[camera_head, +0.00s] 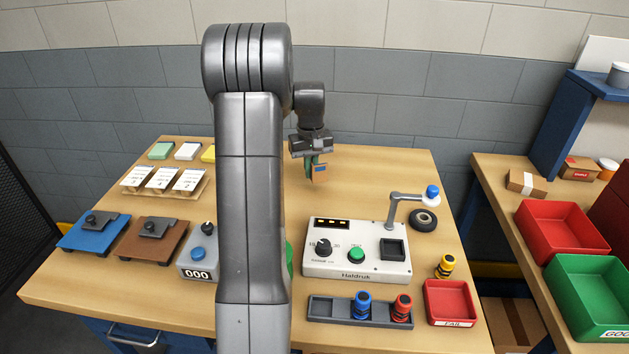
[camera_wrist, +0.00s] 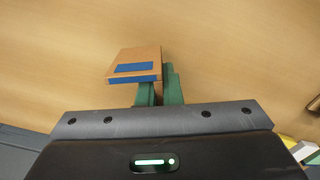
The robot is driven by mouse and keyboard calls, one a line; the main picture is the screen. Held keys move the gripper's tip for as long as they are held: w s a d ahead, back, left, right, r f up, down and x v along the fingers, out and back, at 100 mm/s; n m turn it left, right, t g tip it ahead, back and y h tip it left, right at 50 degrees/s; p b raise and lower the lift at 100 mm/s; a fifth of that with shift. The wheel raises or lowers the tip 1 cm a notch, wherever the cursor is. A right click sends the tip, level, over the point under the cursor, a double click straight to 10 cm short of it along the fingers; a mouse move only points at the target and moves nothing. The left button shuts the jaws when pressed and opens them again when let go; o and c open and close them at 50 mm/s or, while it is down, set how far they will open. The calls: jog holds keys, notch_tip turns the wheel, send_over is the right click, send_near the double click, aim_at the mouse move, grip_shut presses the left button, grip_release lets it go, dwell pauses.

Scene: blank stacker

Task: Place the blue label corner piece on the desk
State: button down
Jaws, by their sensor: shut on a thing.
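The corner piece is a small brown block with a blue label (camera_wrist: 135,60). In the wrist view my gripper (camera_wrist: 158,92) has green fingers shut on its near edge. In the head view the piece (camera_head: 320,176) hangs below my gripper (camera_head: 312,160), over the back middle of the wooden desk (camera_head: 375,172). I cannot tell how far above the desk top the piece is. The fingers hide part of the piece.
A grey test box (camera_head: 356,258) with knob and green button stands in front of the gripper. A black ring (camera_head: 423,220) lies to its right. White cards on a wooden rack (camera_head: 163,181) are at the left. The desk's back right is clear.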

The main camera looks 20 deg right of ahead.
jog(key=shift+f, duration=1.8)
jog(key=shift+f, duration=0.1)
jog(key=c, duration=1.6)
grip_release()
notch_tip(320, 180, up, 12)
jog(key=shift+r, duration=0.1)
jog(key=shift+s, duration=0.15)
